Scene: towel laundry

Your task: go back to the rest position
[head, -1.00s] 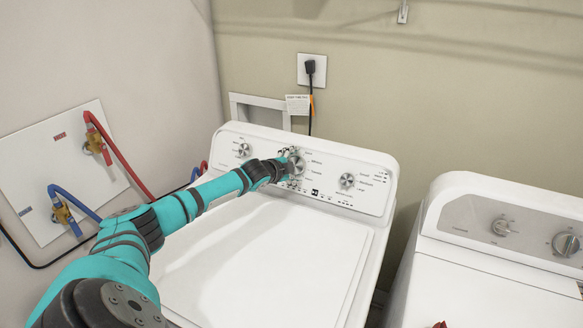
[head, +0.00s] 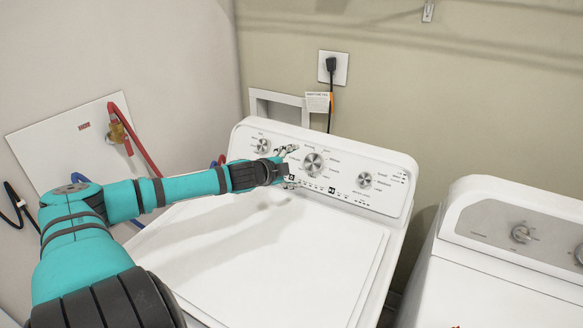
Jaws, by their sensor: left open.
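My left arm reaches in from the left over the washing machine (head: 270,250). My left gripper (head: 289,168) is open and empty, in front of the control panel (head: 400,190), between the left knob (head: 263,145) and the large middle knob (head: 313,163). The fingers look apart from the middle knob, but I cannot tell whether they touch the panel. The right knob (head: 365,180) is clear of the gripper. The washer lid is closed. My right gripper is not in view.
A second white machine (head: 500,270) stands at the right, with a narrow gap between the two. A wall panel (head: 60,150) with red and blue hoses is at the left. A power cord hangs from the outlet (head: 333,67) behind the washer.

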